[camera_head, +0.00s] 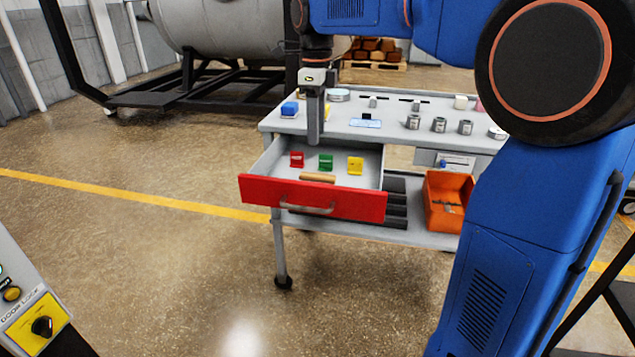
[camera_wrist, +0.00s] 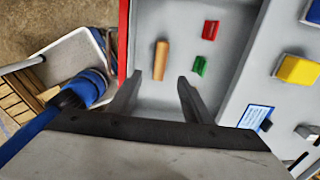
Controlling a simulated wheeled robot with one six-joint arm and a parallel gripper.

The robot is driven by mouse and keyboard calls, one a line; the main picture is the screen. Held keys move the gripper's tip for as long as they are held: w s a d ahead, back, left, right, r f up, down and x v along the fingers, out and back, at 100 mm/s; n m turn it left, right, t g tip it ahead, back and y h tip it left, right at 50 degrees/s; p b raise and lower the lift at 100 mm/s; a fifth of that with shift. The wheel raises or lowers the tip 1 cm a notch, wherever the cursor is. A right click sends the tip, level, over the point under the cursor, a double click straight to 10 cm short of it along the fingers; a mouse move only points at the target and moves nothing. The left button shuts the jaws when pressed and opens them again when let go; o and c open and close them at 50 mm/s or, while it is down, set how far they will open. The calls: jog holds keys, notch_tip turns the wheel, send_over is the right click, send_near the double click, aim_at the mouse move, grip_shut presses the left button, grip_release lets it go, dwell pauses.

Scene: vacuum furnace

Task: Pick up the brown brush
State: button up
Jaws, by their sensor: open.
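The brown brush (camera_head: 318,177) lies in the open drawer (camera_head: 315,198), close behind its red front. In the wrist view the brush (camera_wrist: 161,60) is a short tan-brown bar. It appears just beyond and between my two fingertips. My gripper (camera_head: 315,141) points down over the left part of the drawer. In the wrist view my gripper (camera_wrist: 159,80) has its fingers spread apart with nothing between them. The head view shows the gripper above and behind the brush, apart from it.
Red (camera_head: 297,159), green (camera_head: 326,162) and yellow (camera_head: 355,165) pieces sit in the drawer behind the brush. The workbench top (camera_head: 390,128) holds several metal parts and a blue item (camera_head: 290,109). An orange bin (camera_head: 446,200) stands at right below.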

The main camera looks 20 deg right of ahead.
aim_at(318, 175)
jog(key=f, duration=1.4)
jog(key=shift+d+f, duration=0.1)
jog(key=shift+d, duration=0.1)
jog(key=shift+c, duration=0.6)
grip_shut()
